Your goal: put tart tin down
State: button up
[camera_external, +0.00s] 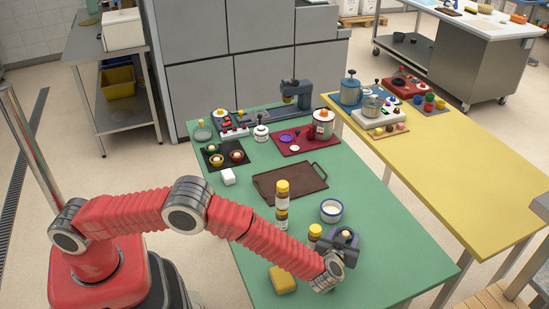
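My gripper (345,240) is low over the front right part of the green table (385,262), at the end of my red arm. A small dark and pale piece shows between its fingers, but it is too small to name. I cannot tell whether it is a tart tin or whether the fingers are shut on it. No tart tin can be made out for certain. Small round pieces (237,156) sit on a dark mat (217,167) at the back left of the green table.
Yellow-capped jars (282,188) and a white-and-blue bowl (331,210) stand close behind my gripper. A yellow block (283,280) lies left of it. A brown tray (265,187) lies mid-table. The yellow table (480,185) is mostly bare in front.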

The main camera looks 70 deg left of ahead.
jog(key=o, duration=0.3)
jog(key=shift+r, duration=0.15)
jog(key=v, duration=1.2)
dwell(0.4)
